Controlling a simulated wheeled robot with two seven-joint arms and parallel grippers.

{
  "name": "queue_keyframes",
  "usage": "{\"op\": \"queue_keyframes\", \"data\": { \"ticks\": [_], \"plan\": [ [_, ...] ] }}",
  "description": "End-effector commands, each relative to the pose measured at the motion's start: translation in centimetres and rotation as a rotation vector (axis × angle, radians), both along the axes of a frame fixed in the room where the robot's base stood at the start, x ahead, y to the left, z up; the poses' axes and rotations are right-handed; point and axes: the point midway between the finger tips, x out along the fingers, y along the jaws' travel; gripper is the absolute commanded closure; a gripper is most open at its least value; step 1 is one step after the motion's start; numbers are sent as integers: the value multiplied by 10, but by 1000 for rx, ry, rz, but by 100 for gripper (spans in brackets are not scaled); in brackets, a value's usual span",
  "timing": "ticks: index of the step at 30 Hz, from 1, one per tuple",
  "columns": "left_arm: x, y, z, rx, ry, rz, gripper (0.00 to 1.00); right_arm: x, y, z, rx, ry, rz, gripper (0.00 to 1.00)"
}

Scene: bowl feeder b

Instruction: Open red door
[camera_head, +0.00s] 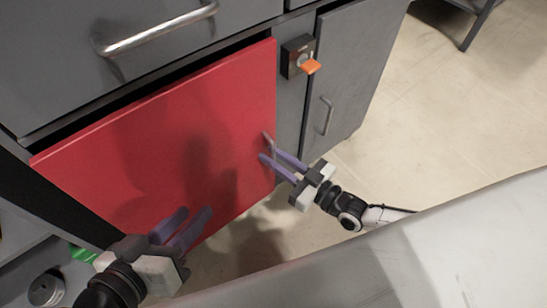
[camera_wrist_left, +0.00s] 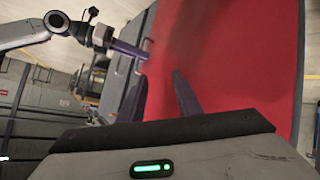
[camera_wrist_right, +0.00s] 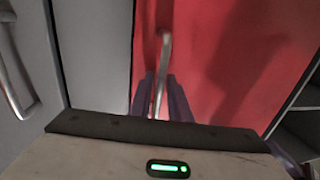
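The red door (camera_head: 170,135) is a large flat panel on the front of the grey cabinet. A dark gap shows along its top edge. Its metal handle (camera_head: 268,141) is near its right edge. My right gripper (camera_head: 270,158) is at this handle. In the right wrist view, the handle (camera_wrist_right: 165,55) runs between the two close-set purple fingers (camera_wrist_right: 161,95), which appear shut on it. My left gripper (camera_head: 188,222) is open and empty in front of the lower part of the door. The door also shows in the left wrist view (camera_wrist_left: 230,60).
A grey drawer with a metal handle (camera_head: 160,32) is above the door. A round metal object (camera_head: 45,288) is at lower left.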

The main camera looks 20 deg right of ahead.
Motion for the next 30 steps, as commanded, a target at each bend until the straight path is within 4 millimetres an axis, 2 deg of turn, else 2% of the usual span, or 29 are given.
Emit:
{"op": "queue_keyframes", "data": {
  "ticks": [8,11,12,23,29,30],
  "plan": [
    [0,0,1,-3,-1,0,69,2,1,0,-1,1,1,83],
    [0,0,1,-3,-2,0,69,2,1,0,-1,1,1,98],
    [0,0,1,-3,-2,0,69,1,1,0,-1,1,1,100],
    [0,0,5,1,-4,0,69,-3,0,1,1,3,-12,100],
    [0,6,5,45,16,3,69,-21,-4,2,2,8,-78,100],
    [-1,8,-6,68,42,2,69,-25,-5,3,2,8,-100,100]
  ]
}}
